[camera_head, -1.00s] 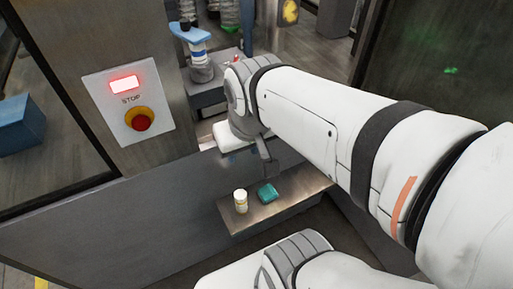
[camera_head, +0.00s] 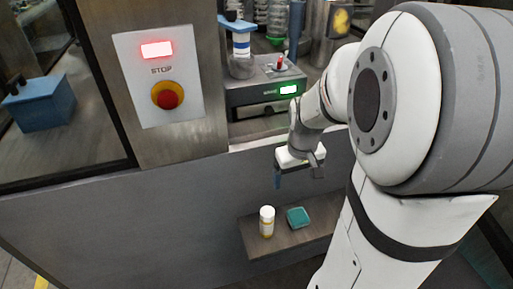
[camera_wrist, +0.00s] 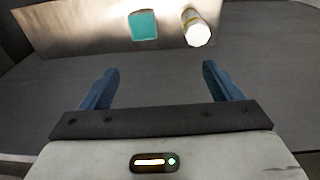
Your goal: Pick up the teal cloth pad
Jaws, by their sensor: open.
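The teal cloth pad (camera_head: 298,217) lies flat on a small shelf (camera_head: 284,241) below the machine's opening. In the wrist view the pad (camera_wrist: 143,26) shows near the top, beyond the fingertips and a little left of centre. My gripper (camera_head: 298,180) is above the shelf in the head view, clear of the pad. In the wrist view my gripper's (camera_wrist: 158,72) two blue fingers stand wide apart with nothing between them.
A white bottle with a yellowish band (camera_head: 267,221) stands on the shelf close beside the pad, on its left in the head view. A grey panel (camera_head: 150,215) rises behind the shelf. A red stop button (camera_head: 168,97) sits on the post at left.

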